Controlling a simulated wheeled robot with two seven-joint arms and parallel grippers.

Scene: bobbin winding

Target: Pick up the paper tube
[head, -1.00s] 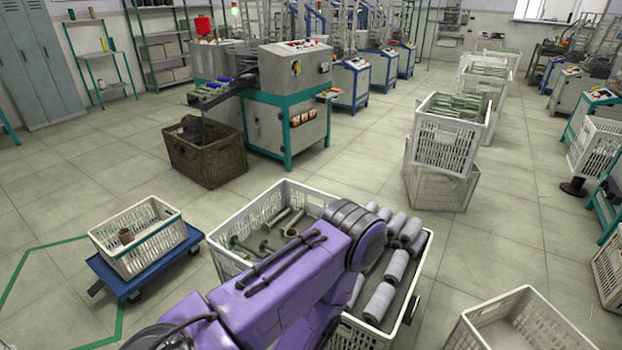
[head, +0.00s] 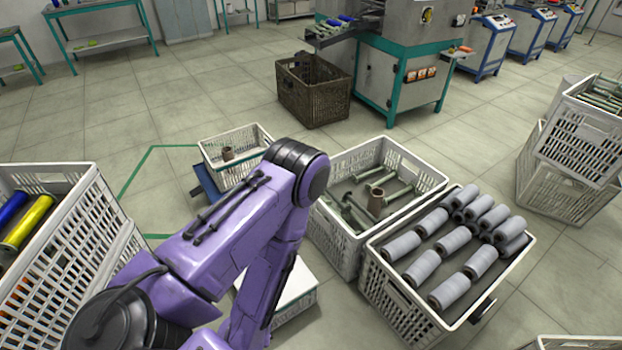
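A short brown paper tube (head: 376,200) stands in the middle white crate (head: 340,236) among several green bobbins. Another small brown tube (head: 228,154) stands in the smaller white crate (head: 262,140) on a blue dolly (head: 205,186). My purple arm comes in from the lower left, bends at an elbow just left of the middle crate, and runs down out of the picture. It hides part of the small crate and dolly. Neither gripper is in view.
A crate of grey wound bobbins (head: 378,290) stands right of the middle crate. A white crate (head: 92,235) with yellow and blue spools is at the left. A low white box (head: 298,290) lies partly behind my arm.

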